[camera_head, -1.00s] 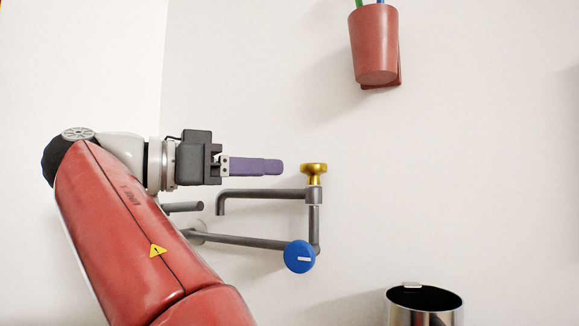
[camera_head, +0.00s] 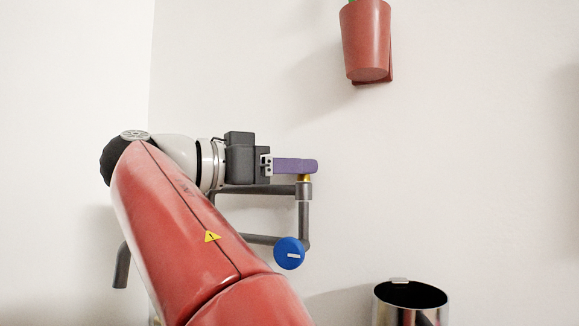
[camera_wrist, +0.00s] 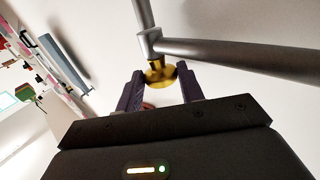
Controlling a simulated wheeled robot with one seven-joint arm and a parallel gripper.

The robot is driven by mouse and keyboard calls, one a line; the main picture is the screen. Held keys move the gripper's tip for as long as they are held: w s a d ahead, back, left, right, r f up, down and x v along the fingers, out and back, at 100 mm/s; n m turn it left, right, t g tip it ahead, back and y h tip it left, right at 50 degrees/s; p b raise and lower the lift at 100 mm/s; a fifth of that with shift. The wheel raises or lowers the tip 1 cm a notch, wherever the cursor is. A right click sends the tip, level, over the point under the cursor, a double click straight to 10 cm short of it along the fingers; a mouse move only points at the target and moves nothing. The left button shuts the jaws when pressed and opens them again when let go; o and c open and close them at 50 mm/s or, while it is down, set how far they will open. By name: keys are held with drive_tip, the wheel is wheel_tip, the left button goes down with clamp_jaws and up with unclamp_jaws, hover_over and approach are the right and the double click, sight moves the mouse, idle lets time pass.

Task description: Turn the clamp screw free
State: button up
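The clamp screw is a gold knob on top of the grey pipe elbow; in the head view only its lower part (camera_head: 305,178) shows, the rest hidden behind the purple fingers. In the wrist view the gold knob (camera_wrist: 160,76) sits between the two fingertips. My gripper (camera_head: 311,166) reaches level from the left at the knob's height. In the wrist view its fingers (camera_wrist: 160,70) stand apart on either side of the knob, with a small gap seeming to show at each side; contact is not clear.
Grey pipes (camera_head: 303,220) run below and left of the knob, with a blue round knob (camera_head: 289,253) at the lower corner. A red pot (camera_head: 366,40) hangs on the wall above right. A shiny bin (camera_head: 410,300) stands lower right. The wall right of the knob is clear.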

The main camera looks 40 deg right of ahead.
drive_tip(key=c, duration=0.3)
drive_tip(key=shift+s+t+b, duration=0.1)
drive_tip(key=shift+t+b, duration=0.3)
drive_tip(key=shift+t, duration=0.1)
drive_tip(key=shift+s+d+n+t+y+b, duration=0.1)
drive_tip(key=shift+s+n+t+y+b, duration=0.15)
drive_tip(key=shift+n+t+b, duration=1.45)
drive_tip(key=shift+s+a+n+t+y+b, duration=0.1)
drive_tip(key=shift+s+n+t+y+b, duration=0.35)
drive_tip(key=shift+n+t, duration=1.3)
drive_tip(key=shift+s+d+n+t+y+b, duration=0.1)
drive_tip(key=shift+n+t+b, duration=0.95)
drive_tip(key=shift+t, duration=1.6)
drive_tip(key=o, duration=0.7)
